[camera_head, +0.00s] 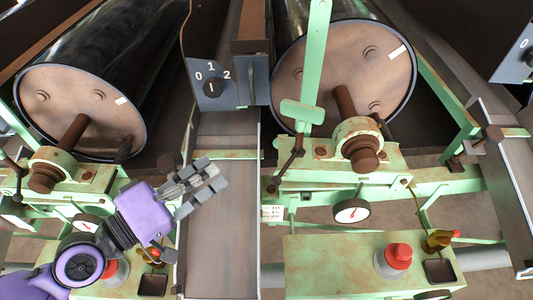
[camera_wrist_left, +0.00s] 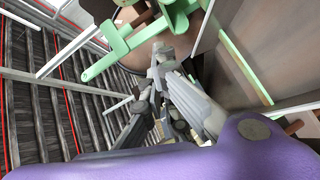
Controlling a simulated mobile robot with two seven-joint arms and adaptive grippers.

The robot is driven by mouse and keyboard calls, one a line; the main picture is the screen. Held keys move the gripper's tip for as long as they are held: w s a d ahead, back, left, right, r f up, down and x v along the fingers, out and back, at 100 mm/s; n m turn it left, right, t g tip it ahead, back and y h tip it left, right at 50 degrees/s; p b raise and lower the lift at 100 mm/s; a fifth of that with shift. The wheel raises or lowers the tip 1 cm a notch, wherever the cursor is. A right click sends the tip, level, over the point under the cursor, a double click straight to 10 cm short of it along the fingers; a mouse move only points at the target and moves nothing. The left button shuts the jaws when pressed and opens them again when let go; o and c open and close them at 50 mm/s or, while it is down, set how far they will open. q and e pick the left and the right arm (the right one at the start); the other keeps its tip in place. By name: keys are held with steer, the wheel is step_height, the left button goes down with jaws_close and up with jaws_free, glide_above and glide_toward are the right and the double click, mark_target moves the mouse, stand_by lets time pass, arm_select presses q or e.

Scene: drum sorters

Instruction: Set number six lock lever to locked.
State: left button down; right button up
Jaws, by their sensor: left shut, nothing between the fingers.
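No number six shows in the views, so I cannot tell for certain which part is the number six lock lever. A tall green lever (camera_head: 317,65) with a flat green crosspiece (camera_head: 302,112) stands in front of the right drum in the head view. A small dark lever (camera_head: 289,160) hangs just below it. My left gripper (camera_head: 214,186) is shut and empty, in the air left of these levers and apart from them. In the left wrist view the shut fingers (camera_wrist_left: 162,62) point toward green bars (camera_wrist_left: 125,48). My right gripper is out of view.
Two large drums, left (camera_head: 78,110) and right (camera_head: 345,80), sit in green frames. A dial plate (camera_head: 211,83) marked 0, 1, 2 hangs between them.

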mark_target(284, 170)
arm_select(q)
steer(key=w+d+f+p, duration=0.2)
steer(key=w+d+p, duration=0.2)
steer(key=d, duration=0.5)
steer(key=shift+w+d+p, duration=0.3)
steer(key=shift+d, duration=0.1)
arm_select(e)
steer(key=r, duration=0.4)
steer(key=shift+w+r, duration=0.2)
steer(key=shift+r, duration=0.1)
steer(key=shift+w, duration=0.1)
